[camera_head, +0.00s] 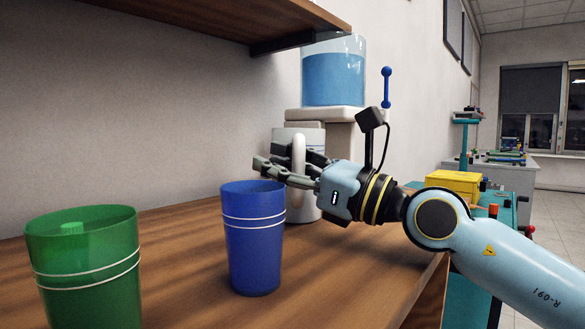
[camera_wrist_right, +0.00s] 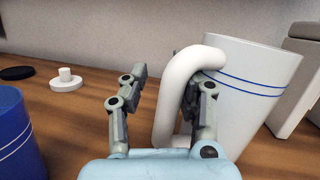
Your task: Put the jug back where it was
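The white jug (camera_head: 300,205) stands upright on the wooden shelf, just behind and right of the blue cup in the head view. In the right wrist view the jug (camera_wrist_right: 250,85) has blue stripes, and its thick white handle (camera_wrist_right: 180,75) faces my gripper. My right gripper (camera_head: 275,161) reaches in from the right at the handle. In the wrist view the fingers (camera_wrist_right: 165,82) are apart. One finger is inside the handle loop and the other is outside it, with a gap to the handle. My left gripper is out of view.
A dispenser with a blue-filled tank (camera_head: 335,80) stands behind the jug. A blue cup (camera_head: 253,245) and a green cup (camera_head: 85,275) stand in front and left. A white knobbed lid (camera_wrist_right: 67,82) and a black disc (camera_wrist_right: 16,73) lie on the shelf. An upper shelf (camera_head: 240,20) hangs overhead.

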